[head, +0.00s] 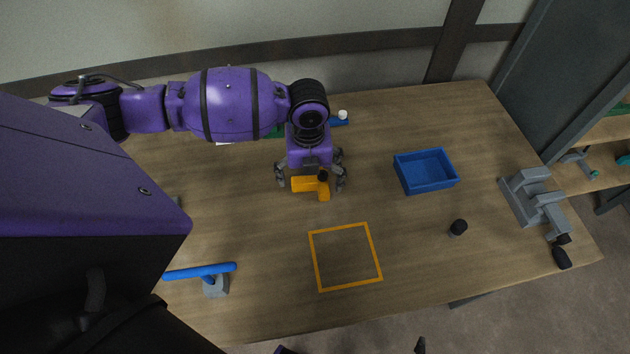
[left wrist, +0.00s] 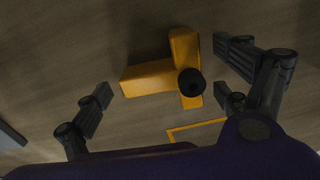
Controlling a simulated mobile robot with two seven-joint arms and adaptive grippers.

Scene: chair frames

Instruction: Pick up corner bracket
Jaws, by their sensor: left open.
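The corner bracket (head: 311,185) is an orange L-shaped piece lying on the wooden table. A round black knob or cap shows at its corner. My left gripper (head: 311,182) is above it with its fingers spread on either side. In the left wrist view the bracket (left wrist: 150,78) sits between the open fingers (left wrist: 165,95), and I see no contact. My right gripper does not show clearly in either view.
A blue bin (head: 427,186) stands right of the bracket. An orange square outline (head: 345,289) marks the table in front.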

